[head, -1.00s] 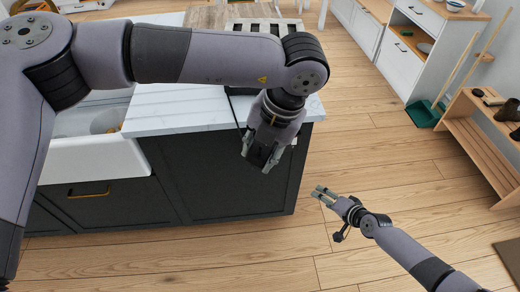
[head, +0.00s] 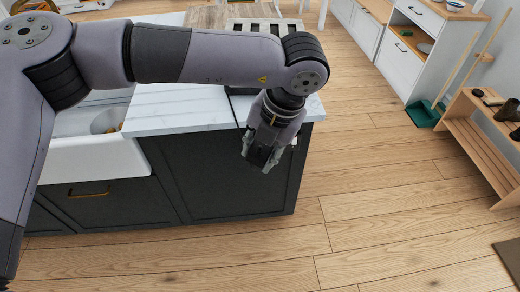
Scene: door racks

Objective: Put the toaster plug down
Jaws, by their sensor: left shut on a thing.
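My left gripper (head: 259,158) hangs fingers-down in front of the dark island's side, just below the worktop edge. It is shut on a small dark thing, which looks like the toaster plug; the fingers hide most of it. A thin black cord (head: 237,113) runs from the worktop down to the gripper. My right gripper is out of view.
The white marble worktop (head: 175,108) has clear room left of the cord. A white sink (head: 92,160) is set in at the left. A small white fitting (head: 294,141) is on the island's side. The wooden floor (head: 370,215) to the right is clear; a wooden rack (head: 480,140) stands beyond.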

